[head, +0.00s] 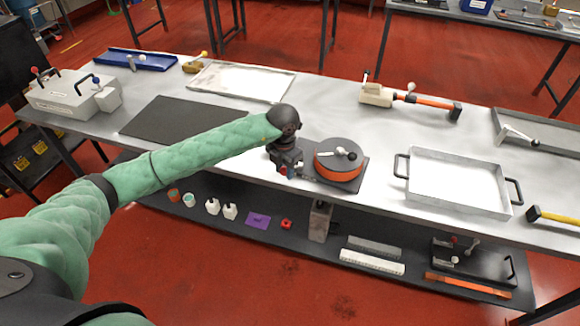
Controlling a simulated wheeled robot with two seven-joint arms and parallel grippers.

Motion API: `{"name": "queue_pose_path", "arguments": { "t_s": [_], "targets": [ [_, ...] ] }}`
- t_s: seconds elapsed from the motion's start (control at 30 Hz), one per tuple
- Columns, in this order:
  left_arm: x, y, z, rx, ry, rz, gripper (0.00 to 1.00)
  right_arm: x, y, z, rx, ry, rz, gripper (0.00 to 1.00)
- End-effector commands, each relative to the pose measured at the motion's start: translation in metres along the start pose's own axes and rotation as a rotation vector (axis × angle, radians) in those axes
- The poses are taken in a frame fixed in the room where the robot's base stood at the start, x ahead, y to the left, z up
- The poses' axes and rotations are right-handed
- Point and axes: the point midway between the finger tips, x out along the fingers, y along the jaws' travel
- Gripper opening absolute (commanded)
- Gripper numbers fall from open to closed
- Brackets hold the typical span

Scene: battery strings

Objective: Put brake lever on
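A round orange-sided drum with a grey top (338,170) sits on a dark base plate near the middle of the bench's front edge. A small metal lever with a ball end (346,154) lies across the top of the drum; I take it for the brake lever. My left gripper (286,170) points down just left of the drum, close to the edge of its base plate. Its fingers are small and dark, so whether they are open, or touching anything, cannot be told. My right gripper is not in view.
Right of the drum stands a shallow metal tray (458,184) with black handles. An orange-handled tool with a lever (410,97) lies behind. A dark mat (184,118) and a grey box (68,94) are left. The lower shelf (331,222) holds small parts.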

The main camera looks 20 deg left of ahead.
Motion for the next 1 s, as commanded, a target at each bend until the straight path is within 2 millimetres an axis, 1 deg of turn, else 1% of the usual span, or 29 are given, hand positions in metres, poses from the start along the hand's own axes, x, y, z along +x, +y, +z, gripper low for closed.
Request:
{"name": "queue_pose_path", "arguments": {
  "t_s": [0.03, 0.1, 0.13, 0.33, 0.8, 1.0],
  "targets": [
    [0.000, 0.000, 0.000, 0.000, 0.000, 0.000, 0.22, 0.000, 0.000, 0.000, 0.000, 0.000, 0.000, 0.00],
    [0.000, 0.000, 0.000, 0.000, 0.000, 0.000, 0.08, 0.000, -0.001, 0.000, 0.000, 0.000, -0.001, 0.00],
    [0.000, 0.000, 0.000, 0.000, 0.000, 0.000, 0.05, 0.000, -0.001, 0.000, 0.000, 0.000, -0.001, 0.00],
    [0.000, -0.003, 0.000, -0.027, 0.000, -0.001, 0.05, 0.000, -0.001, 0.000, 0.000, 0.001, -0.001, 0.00],
    [0.000, -0.015, 0.001, -0.204, 0.001, 0.000, 0.05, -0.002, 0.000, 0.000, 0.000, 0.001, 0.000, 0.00],
    [0.001, -0.016, 0.001, -0.221, 0.001, 0.000, 0.05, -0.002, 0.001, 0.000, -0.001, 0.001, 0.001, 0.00]
  ]
}}
